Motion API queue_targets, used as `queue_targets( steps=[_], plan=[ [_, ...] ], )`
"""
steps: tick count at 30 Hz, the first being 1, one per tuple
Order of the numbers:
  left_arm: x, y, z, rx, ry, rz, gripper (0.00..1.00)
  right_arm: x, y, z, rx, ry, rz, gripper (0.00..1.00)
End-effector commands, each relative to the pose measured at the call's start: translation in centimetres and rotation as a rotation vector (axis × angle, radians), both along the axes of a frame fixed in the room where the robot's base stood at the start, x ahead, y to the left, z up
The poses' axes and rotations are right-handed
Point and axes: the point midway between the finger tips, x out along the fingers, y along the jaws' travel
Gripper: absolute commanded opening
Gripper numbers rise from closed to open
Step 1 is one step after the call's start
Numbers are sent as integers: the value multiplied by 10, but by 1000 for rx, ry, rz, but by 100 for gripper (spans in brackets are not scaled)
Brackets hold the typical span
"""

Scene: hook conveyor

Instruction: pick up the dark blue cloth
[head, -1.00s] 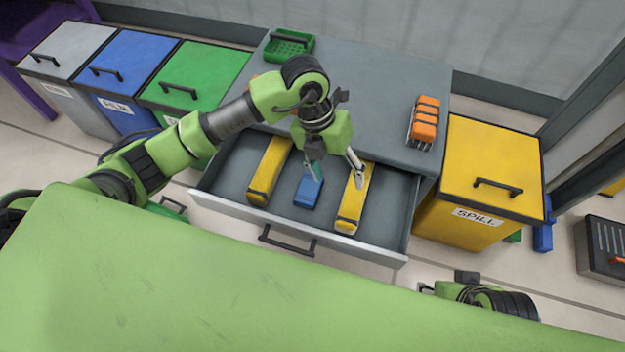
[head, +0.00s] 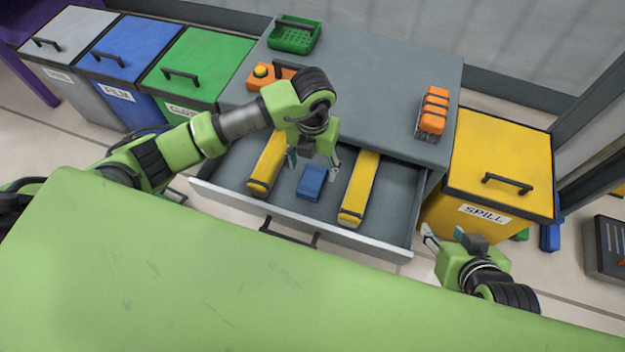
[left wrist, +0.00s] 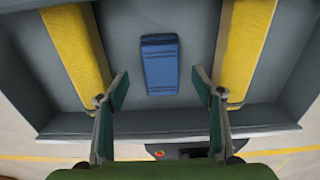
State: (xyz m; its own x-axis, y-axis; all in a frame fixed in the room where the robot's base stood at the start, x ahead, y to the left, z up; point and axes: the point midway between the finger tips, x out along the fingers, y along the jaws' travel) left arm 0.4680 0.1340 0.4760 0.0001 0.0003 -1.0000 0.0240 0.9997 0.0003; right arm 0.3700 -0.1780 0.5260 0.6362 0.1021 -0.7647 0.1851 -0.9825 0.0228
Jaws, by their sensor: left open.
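The dark blue cloth (head: 313,183) is a small folded block on the floor of the open drawer (head: 404,218), between two yellow items (head: 361,190). It also shows in the left wrist view (left wrist: 160,65), between and beyond the fingertips. My left gripper (head: 313,160) is open and empty, above the drawer just behind the cloth in the head view. Its two fingers are spread wide in the left wrist view, apart from the cloth. My right gripper (head: 450,243) is low at the right, in front of the yellow spill bin; its finger gap is not clear.
The yellow spill bin (head: 505,160) stands right; grey, blue and green bins stand left. A green surface (head: 180,280) fills the front.

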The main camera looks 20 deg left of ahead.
Motion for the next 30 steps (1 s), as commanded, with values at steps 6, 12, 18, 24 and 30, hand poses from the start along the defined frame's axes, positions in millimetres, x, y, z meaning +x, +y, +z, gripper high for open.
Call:
queue_targets(
  steps=[6,12,18,24,30],
  plan=[
    [-4,-1,-19,0,3,0,61,27,9,16,30,-134,10,40],
    [-5,-1,-40,0,2,0,61,55,21,45,68,-305,23,40],
    [-5,-1,-51,-1,1,0,61,68,27,64,91,-401,29,40],
    [-5,-1,-51,0,0,0,61,70,27,67,94,-413,30,40],
    [-5,-1,-51,0,0,0,30,69,27,67,92,-411,30,40]
  ],
)
